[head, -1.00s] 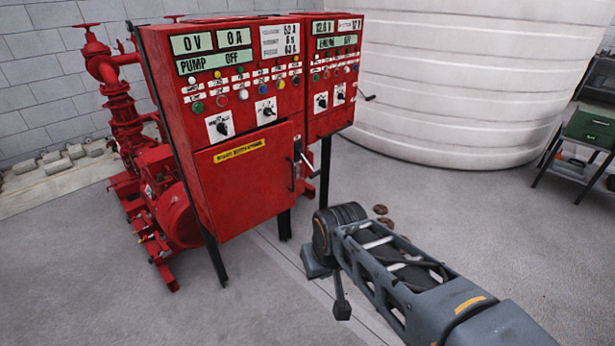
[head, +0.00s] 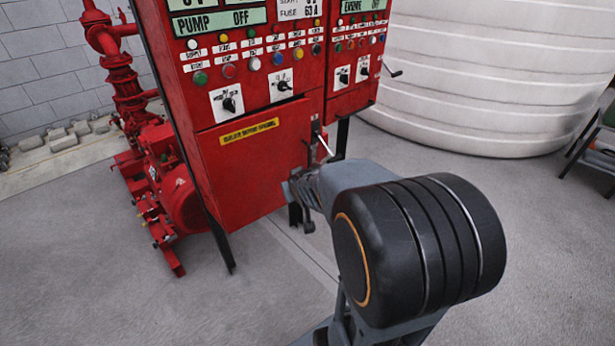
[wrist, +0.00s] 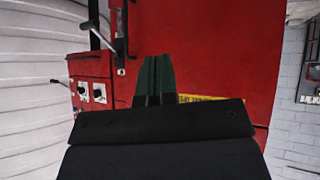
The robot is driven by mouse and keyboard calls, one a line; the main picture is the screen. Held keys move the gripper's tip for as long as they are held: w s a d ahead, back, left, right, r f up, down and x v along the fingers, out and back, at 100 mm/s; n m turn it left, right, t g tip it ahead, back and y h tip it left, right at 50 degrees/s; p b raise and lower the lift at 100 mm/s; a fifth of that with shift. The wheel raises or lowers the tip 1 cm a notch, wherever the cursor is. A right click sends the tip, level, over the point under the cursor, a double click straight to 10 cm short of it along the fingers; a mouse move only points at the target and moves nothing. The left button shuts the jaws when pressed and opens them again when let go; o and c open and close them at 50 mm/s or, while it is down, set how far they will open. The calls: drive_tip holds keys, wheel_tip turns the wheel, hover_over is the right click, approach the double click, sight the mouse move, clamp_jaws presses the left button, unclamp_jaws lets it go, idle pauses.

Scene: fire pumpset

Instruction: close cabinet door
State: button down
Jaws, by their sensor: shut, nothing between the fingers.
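The red cabinet door (head: 250,165) is the lower front panel of the left control cabinet and has a yellow label (head: 249,131). A dark gap shows along its top edge, so it looks slightly ajar. A dark handle (head: 308,147) is on its right side. My gripper (head: 303,192) is at the door's lower right, partly hidden behind my arm. In the wrist view the shut, empty fingers (wrist: 153,65) point at the red door face (wrist: 195,45), beside the yellow label (wrist: 208,98). I cannot tell whether they touch it.
A silver lever (head: 325,145) sticks out right of the door. A second red cabinet (head: 352,55) adjoins on the right, before a large white tank (head: 480,80). Red pump pipework (head: 150,150) stands at left. The grey floor in front is clear.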

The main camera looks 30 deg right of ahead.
drive_tip(key=w+d+f+t+b, duration=0.45)
drive_tip(key=d+f, duration=0.35)
drive_tip(key=d, duration=0.2)
drive_tip(key=t+y+b, duration=0.1)
drive_tip(key=t+b, duration=0.1)
drive_tip(key=t, duration=0.2)
approach(309, 166)
drive_tip(key=shift+t, duration=0.25)
drive_tip(key=w, duration=0.5)
drive_tip(key=w+d, duration=0.1)
drive_tip(key=w, duration=0.1)
drive_tip(key=shift+w+d+f, duration=0.1)
drive_tip(key=shift+w+f, duration=0.05)
drive_tip(key=shift+w, duration=0.05)
